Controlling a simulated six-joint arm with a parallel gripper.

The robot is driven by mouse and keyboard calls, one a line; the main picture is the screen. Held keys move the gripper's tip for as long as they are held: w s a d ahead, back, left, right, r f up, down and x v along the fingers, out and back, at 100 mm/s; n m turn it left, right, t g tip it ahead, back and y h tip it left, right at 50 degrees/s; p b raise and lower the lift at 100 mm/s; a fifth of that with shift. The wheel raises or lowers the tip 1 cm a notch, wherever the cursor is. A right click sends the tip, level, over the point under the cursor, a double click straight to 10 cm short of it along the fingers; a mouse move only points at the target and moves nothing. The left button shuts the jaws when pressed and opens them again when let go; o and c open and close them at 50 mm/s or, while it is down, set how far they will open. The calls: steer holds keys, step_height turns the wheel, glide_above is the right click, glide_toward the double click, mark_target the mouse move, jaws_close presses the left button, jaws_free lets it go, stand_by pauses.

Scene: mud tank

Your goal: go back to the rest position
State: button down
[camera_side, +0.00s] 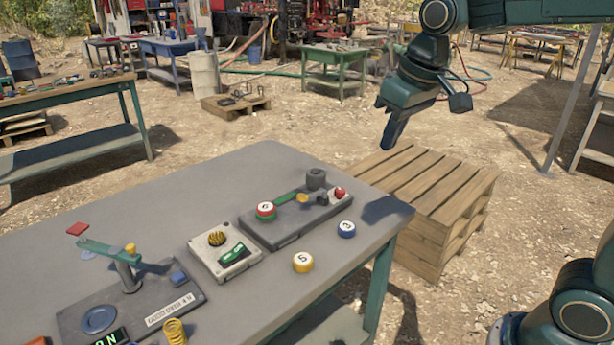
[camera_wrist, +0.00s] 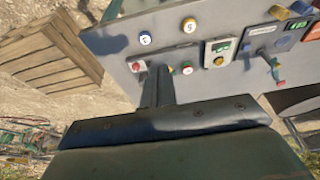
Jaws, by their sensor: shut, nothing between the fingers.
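My gripper (camera_side: 388,143) is shut and empty. In the side view it hangs in the air, fingers pointing down, near the far right edge of the grey table (camera_side: 270,170) and in front of the wooden pallets as seen there. In the wrist view its fingers (camera_wrist: 158,72) are together and overlap the picture of the table. Nothing touches them that I can see.
The table bears a dark panel with a red button (camera_side: 340,192), a blue-rimmed puck (camera_side: 346,229), a yellow puck (camera_side: 303,262), a switch box (camera_side: 224,249) and a lever stand (camera_side: 130,275). Stacked pallets (camera_side: 432,187) stand beside it. Open air surrounds my gripper.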

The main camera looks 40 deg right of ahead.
steer(key=s+f+t, duration=0.2)
steer(key=s+f, duration=0.2)
steer(key=s, duration=1.2)
steer(key=shift+s, duration=0.35)
